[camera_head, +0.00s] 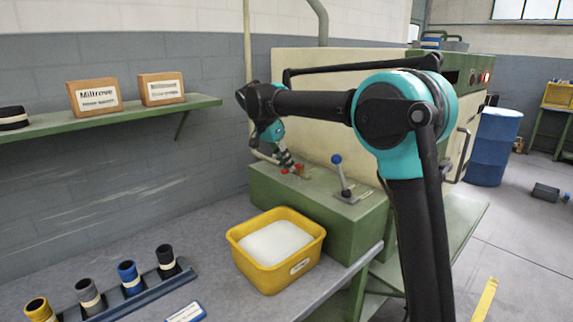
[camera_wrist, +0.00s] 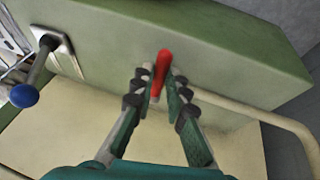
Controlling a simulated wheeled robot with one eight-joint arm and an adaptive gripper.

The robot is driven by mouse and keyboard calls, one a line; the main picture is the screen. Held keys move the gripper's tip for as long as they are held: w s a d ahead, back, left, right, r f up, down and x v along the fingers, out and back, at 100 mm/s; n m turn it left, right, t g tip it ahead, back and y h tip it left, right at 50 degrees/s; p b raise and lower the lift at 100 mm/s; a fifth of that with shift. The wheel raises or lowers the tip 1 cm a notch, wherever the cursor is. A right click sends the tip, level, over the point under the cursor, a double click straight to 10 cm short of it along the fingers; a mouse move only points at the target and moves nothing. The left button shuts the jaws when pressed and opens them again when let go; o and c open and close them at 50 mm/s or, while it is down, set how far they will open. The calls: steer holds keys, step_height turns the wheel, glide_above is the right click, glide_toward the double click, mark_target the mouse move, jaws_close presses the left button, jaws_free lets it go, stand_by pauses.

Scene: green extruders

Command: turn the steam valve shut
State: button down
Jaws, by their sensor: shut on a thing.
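The steam valve's red handle (camera_wrist: 163,62) sits on the top face of the green machine housing (camera_head: 315,199). In the wrist view it runs lengthwise between my fingers, its upper end sticking out past the fingertips. My gripper (camera_wrist: 160,84) is shut on this handle, with one dark-padded finger on each side. In the head view my gripper (camera_head: 289,162) points down to the housing, and small red parts of the handle (camera_head: 299,168) show around the fingertips. The valve's stem and body are mostly hidden, so I cannot tell how far it is turned.
A blue-knobbed lever (camera_head: 341,174) stands on the same housing, right of the valve. A cream pipe (camera_wrist: 285,122) bends close beside my gripper. A yellow bin (camera_head: 268,276) of white material stands in front. A shelf (camera_head: 110,116) is on the left wall.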

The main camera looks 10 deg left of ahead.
steer(key=c, duration=1.5)
jaws_free()
steer(key=v, duration=1.2)
